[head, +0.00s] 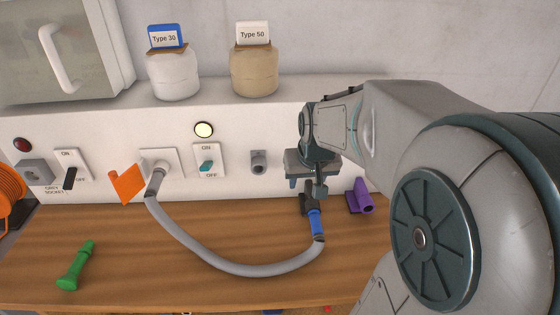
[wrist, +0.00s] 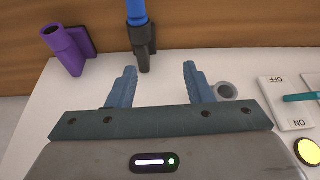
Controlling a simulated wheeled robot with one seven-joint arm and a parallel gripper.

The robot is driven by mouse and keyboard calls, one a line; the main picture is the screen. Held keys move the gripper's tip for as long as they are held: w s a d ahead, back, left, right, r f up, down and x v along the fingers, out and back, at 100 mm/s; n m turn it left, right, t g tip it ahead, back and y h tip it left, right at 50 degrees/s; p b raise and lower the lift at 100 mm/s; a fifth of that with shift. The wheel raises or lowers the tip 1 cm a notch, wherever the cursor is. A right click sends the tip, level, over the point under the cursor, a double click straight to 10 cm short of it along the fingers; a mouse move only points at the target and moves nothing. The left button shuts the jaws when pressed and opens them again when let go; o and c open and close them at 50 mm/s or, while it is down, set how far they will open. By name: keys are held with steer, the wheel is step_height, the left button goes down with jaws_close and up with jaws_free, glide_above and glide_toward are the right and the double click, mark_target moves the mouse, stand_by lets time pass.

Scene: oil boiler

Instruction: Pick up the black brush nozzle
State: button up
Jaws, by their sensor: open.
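The black nozzle-like piece (head: 306,204) is at the back of the wooden counter, with a blue hose handle (head: 316,222) at its front end. In the wrist view, the black piece (wrist: 145,42) points toward my gripper (wrist: 159,68), nearer the left finger, with the blue handle (wrist: 136,10) beyond it. I cannot make out bristles. My gripper (head: 307,184) is open and empty, just above and behind the black piece in the head view, and partly hides it. I cannot tell whether a finger touches it.
A purple nozzle (head: 362,197) stands close to the right. A grey hose (head: 235,268) curves from the wall socket to the blue handle. A green nozzle (head: 76,266) lies at left. A grey round fitting (head: 258,161) and switch (head: 207,162) are on the wall panel.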

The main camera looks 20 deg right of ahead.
mark_target(310, 193)
steer(key=shift+m, duration=0.3)
steer(key=w+d+f, duration=0.1)
steer(key=f, duration=0.1)
steer(key=w+d+f, duration=0.3)
steer(key=w+f, duration=0.1)
steer(key=f, duration=0.1)
steer(key=shift+w+d, duration=0.2)
steer(key=shift+s+p+x, duration=0.15)
steer(key=shift+p+x, duration=0.1)
steer(key=shift+x, duration=1.4)
steer(key=shift+s+p+x, duration=0.15)
steer(key=shift+p+x, duration=0.05)
steer(key=shift+x, duration=1.4)
steer(key=shift+d, duration=0.2)
jaws_close()
